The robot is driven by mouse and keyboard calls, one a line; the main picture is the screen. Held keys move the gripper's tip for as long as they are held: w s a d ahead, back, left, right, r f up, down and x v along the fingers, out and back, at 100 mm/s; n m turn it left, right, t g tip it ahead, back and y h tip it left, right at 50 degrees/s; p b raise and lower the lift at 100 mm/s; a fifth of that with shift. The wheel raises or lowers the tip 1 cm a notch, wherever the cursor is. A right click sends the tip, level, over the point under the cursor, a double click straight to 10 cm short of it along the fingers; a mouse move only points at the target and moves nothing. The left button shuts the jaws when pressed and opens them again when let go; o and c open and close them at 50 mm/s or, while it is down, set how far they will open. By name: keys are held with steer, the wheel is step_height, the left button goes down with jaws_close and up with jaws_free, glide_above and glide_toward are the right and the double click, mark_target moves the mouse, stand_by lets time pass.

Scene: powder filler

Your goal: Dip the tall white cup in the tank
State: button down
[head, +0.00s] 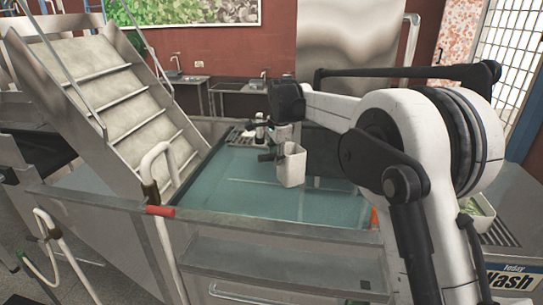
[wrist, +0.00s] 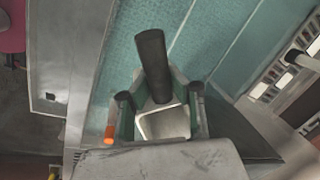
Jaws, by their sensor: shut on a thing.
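The tall white cup (head: 291,168) is upright over the teal water of the tank (head: 240,185) in the head view. I cannot tell whether its base touches the water. My gripper (head: 279,143) is shut on the cup at its upper left side. A dark stub, apparently the cup's handle, sticks out leftwards. In the wrist view my gripper (wrist: 160,98) has its fingers either side of a thick dark cylinder (wrist: 152,60), and the cup's open square mouth (wrist: 165,124) shows just below it. The cup's inside looks empty. The teal water (wrist: 200,45) lies behind.
A metal staircase (head: 110,90) rises at the left of the tank. A tray with small items (head: 244,138) stands at the tank's far left corner. A railing with a red grip (head: 160,211) is at the front left. The water in front of the cup is clear.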

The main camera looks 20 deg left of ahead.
mark_target(281, 171)
steer(key=shift+s+a+m, duration=0.2)
steer(key=shift+a+m, duration=0.3)
steer(key=shift+m, duration=0.2)
steer(key=w+d+g+y, duration=0.1)
steer(key=w+d+f+g+y, duration=0.1)
steer(key=d, duration=0.1)
steer(key=w+d+y, duration=0.1)
steer(key=d+y, duration=0.1)
steer(key=shift+w+f+m+g, duration=0.25)
steer(key=shift+f+m+g, duration=0.05)
steer(key=shift+g, duration=0.1)
steer(key=shift+f+y, duration=0.3)
steer(key=shift+f, duration=0.05)
step_height(281, 171, down, 24)
steer(key=b, duration=1.4)
steer(key=shift+r, duration=0.2)
stand_by(0.6)
